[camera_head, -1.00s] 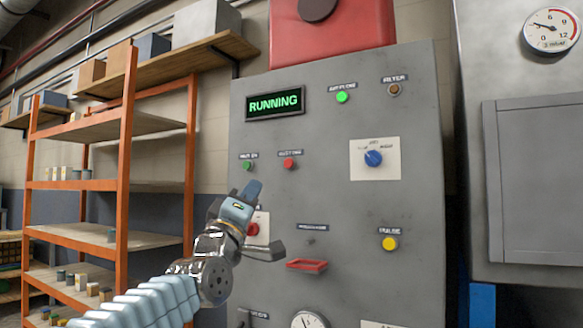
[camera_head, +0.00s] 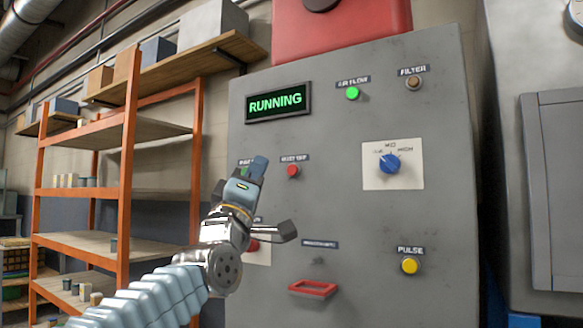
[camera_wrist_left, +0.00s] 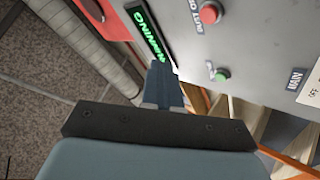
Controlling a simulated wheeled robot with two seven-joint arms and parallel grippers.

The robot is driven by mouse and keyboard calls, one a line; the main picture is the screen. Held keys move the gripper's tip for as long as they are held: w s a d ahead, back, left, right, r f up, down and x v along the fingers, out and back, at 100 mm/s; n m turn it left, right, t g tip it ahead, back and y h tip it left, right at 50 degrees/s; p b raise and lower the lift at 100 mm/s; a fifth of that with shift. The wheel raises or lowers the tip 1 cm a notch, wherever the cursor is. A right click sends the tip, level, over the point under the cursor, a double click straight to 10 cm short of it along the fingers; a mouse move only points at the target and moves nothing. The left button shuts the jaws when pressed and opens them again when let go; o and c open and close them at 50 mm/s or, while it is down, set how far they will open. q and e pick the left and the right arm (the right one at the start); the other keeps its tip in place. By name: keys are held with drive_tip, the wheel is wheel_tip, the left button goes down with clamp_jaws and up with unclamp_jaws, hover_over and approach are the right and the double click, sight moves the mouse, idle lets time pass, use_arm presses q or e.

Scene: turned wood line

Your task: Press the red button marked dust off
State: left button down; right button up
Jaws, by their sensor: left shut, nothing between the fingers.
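The red button marked dust off (camera_head: 293,171) is on the grey panel (camera_head: 345,215), below the display (camera_head: 277,102), which reads RUNNING in green. The red button also shows at the top of the left wrist view (camera_wrist_left: 209,14). My left gripper (camera_head: 258,168) is shut and empty, its fingertips to the left of the red button in the head view. It covers most of the green button beside it, which is clear in the left wrist view (camera_wrist_left: 222,75). The shut fingers (camera_wrist_left: 163,80) point towards the display there. I cannot tell whether they touch the panel. My right gripper is not in view.
A blue knob (camera_head: 389,163), a yellow pulse button (camera_head: 410,265), a green airflow lamp (camera_head: 353,93) and a red handle (camera_head: 313,289) are on the panel. A larger red control (camera_head: 252,246) is partly behind my left wrist. Orange shelving (camera_head: 128,160) stands at left.

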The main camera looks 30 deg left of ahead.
sight(292, 170)
use_arm(q)
drive_tip(key=w+p, duration=0.1)
drive_tip(key=w, duration=0.1)
drive_tip(key=w+p, duration=0.2)
drive_tip(key=w, duration=0.1)
drive_tip(key=w+p, duration=0.1)
drive_tip(key=w, duration=0.1)
drive_tip(key=shift+w+d, duration=0.25)
drive_tip(key=shift+d, duration=0.05)
drive_tip(key=shift+w, duration=0.1)
idle(1.6)
drive_tip(key=shift+w, duration=0.3)
drive_tip(key=shift+w, duration=0.4)
idle(0.6)
idle(0.3)
drive_tip(key=shift+s+f+b, duration=0.15)
drive_tip(key=shift+s+b, duration=0.2)
drive_tip(key=shift+b, duration=0.05)
drive_tip(key=shift+s+b, duration=0.3)
drive_tip(key=shift+s, duration=0.15)
